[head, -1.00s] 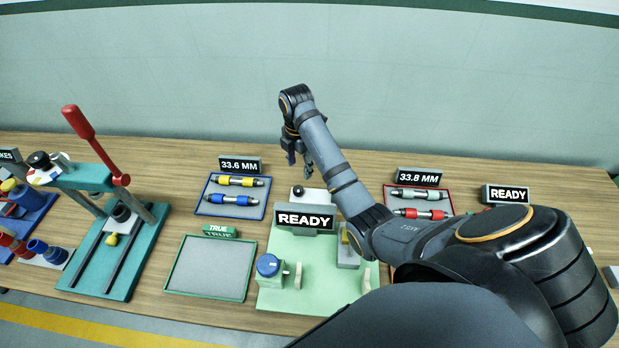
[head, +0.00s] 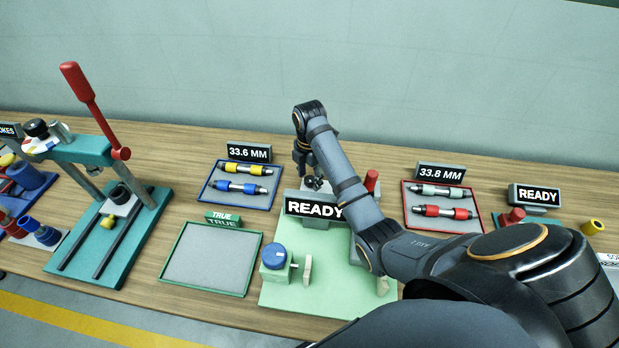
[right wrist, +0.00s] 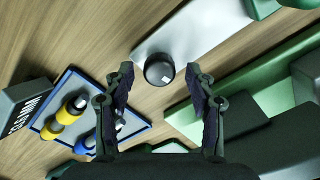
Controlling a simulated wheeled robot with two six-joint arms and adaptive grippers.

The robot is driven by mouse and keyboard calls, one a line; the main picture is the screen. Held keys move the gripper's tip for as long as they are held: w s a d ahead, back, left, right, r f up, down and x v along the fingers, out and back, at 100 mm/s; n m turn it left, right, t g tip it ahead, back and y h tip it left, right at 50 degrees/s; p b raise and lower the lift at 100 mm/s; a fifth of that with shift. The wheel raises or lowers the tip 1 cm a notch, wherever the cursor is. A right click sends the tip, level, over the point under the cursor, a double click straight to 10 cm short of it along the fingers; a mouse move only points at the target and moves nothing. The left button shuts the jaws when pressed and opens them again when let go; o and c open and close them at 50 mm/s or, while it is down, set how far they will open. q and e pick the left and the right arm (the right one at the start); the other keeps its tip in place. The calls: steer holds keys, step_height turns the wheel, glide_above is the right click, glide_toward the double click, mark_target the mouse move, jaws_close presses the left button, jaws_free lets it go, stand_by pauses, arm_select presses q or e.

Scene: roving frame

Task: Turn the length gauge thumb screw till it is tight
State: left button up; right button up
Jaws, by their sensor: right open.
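The thumb screw looks like a round black knob with a white mark (right wrist: 160,69), standing on a pale grey plate (right wrist: 200,32) in the right wrist view. In the head view it is mostly hidden by my gripper, behind the READY sign on the length gauge's light green base (head: 290,300). My right gripper (right wrist: 161,80) is open and points down. Its fingers stand apart on the left and right of the knob in the picture, with gaps on both sides. In the head view the gripper (head: 309,172) is just over the knob. My left gripper is not in view.
A blue tray (head: 212,200) with two gauges lies left of my gripper, a red tray (head: 415,222) right. The READY sign (head: 314,207) stands close in front. A green-rimmed empty tray (head: 210,262) and a teal press (head: 100,250) are further left.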

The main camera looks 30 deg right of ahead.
steer(key=c, duration=1.1)
steer(key=shift+r+m+p, duration=0.2)
steer(key=shift+m+p, duration=0.1)
steer(key=shift+p, duration=0.4)
steer(key=shift+c, duration=0.2)
steer(key=m+p, duration=0.8)
steer(key=p, duration=0.3)
steer(key=shift+w+r, duration=0.1)
steer(key=shift+r, duration=0.05)
steer(key=m+p, duration=0.2)
steer(key=m, duration=0.1)
steer(key=shift+m+p, duration=0.4)
steer(key=m+p, duration=0.1)
steer(key=m, duration=0.1)
steer(key=shift+m, duration=0.4)
steer(key=shift+w+f+m+p, duration=0.15)
steer(key=shift+m+p, duration=0.1)
steer(key=shift+m, duration=0.35)
steer(key=shift+s+f+m+p, duration=0.1)
steer(key=shift+m+p, duration=0.1)
steer(key=shift+m, duration=0.4)
steer(key=shift+d+m, duration=0.1)
steer(key=shift+m, duration=1.5)
